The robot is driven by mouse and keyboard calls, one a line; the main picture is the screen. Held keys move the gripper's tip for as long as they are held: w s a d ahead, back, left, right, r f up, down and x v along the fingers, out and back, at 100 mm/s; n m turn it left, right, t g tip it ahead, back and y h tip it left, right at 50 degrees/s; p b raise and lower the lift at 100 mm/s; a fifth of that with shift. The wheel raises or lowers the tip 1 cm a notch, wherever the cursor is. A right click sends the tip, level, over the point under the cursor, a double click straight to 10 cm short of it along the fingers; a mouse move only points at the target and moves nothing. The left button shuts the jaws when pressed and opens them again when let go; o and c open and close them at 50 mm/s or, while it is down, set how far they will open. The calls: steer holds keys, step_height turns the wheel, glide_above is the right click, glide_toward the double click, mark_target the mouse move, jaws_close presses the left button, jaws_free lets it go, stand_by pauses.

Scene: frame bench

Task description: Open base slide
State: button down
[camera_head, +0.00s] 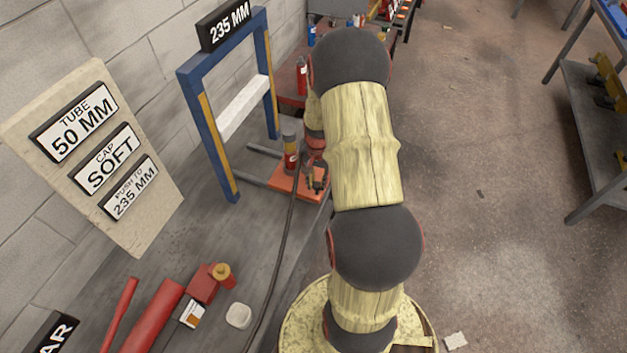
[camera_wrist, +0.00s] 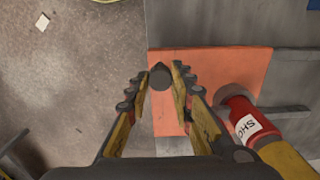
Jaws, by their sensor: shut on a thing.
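The base slide is an orange plate (camera_head: 284,184) on the grey bench, by the foot of a blue frame. It also fills the middle of the wrist view (camera_wrist: 225,62). A red cylinder with a white label (camera_wrist: 243,122) stands on it; it shows in the head view (camera_head: 291,160) with a grey top. My gripper (camera_wrist: 160,82) is over the plate's left part in the wrist view, its fingers on either side of a dark knob (camera_wrist: 160,74), and is shut on it. In the head view my gripper (camera_head: 317,180) is small and partly hidden by my arm.
The blue frame (camera_head: 190,115) with a white crossbar and a "235 MM" sign stands on the bench (camera_head: 265,240). A sign board (camera_head: 150,215) leans at left. Red tubes (camera_head: 152,315) and small parts lie at the front. Open floor (camera_head: 490,190) is to the right.

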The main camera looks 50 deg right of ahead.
steer(key=c, duration=1.5)
jaws_free()
steer(key=shift+c, duration=0.2)
step_height(320, 180, up, 12)
